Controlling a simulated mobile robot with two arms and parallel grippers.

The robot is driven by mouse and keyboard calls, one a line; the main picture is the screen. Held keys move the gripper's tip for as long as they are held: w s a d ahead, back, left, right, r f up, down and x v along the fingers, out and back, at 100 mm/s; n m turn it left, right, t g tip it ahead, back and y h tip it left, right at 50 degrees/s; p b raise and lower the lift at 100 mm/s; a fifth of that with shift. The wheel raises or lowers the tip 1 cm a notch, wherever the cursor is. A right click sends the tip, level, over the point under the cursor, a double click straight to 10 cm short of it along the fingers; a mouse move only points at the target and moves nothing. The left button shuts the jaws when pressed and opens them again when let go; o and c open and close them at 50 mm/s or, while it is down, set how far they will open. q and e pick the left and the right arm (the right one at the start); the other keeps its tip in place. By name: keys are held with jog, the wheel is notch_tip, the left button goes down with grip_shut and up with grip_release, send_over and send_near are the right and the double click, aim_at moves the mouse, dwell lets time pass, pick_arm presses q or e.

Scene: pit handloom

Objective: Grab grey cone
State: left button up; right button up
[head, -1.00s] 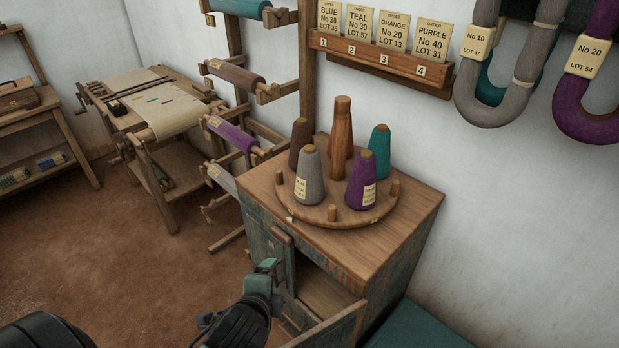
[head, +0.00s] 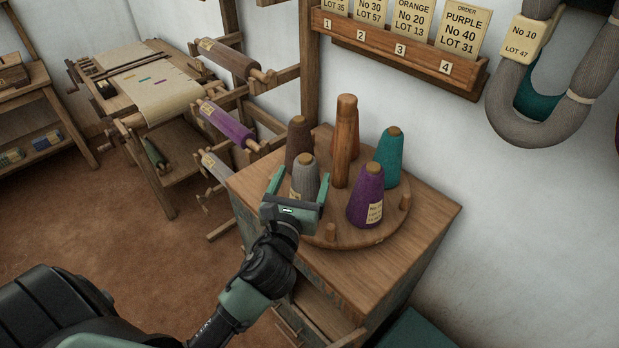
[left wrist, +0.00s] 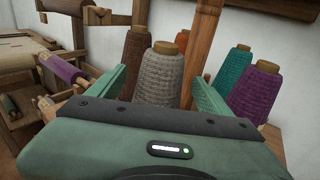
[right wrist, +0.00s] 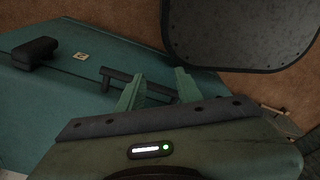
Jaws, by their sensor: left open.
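The grey cone (head: 305,170) stands upright on the round wooden turntable (head: 372,236), at its near left side. My left gripper (head: 299,187) is open, with one finger on each side of the grey cone. In the left wrist view the grey cone (left wrist: 158,78) shows between the two fingers, with a gap on each side; I cannot tell how deep it sits between them. The gripper hides its lower part in both views. My right gripper (right wrist: 158,86) is open and empty in the right wrist view.
A brown cone (head: 298,140) stands close behind the grey one. A purple cone (head: 366,198), a teal cone (head: 389,160) and a tall wooden post (head: 345,140) share the turntable. A teal chest (right wrist: 60,100) with dark handles lies beyond my right gripper.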

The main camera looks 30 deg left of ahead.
pick_arm(q)
jog(key=shift+w+a+r+p, duration=0.15)
jog(key=shift+w+r+p, duration=0.35)
jog(key=shift+w, duration=0.3)
jog(key=x, duration=0.3)
jog(key=shift+w+f+p, duration=0.1)
jog(key=shift+f+p, duration=0.25)
jog(key=shift+p, duration=0.05)
jog(key=shift+w+a+f, duration=0.1)
jog(key=shift+w+a, duration=0.05)
jog(key=shift+w, duration=0.3)
jog(key=shift+s, duration=0.1)
jog(key=c, duration=0.4)
grip_shut()
pick_arm(e)
jog(key=shift+g, duration=0.3)
jog(key=s, duration=0.1)
jog(key=s+r, duration=0.1)
jog(key=s, duration=0.3)
jog(key=shift+d+r, duration=0.35)
jog(key=shift+d, duration=0.05)
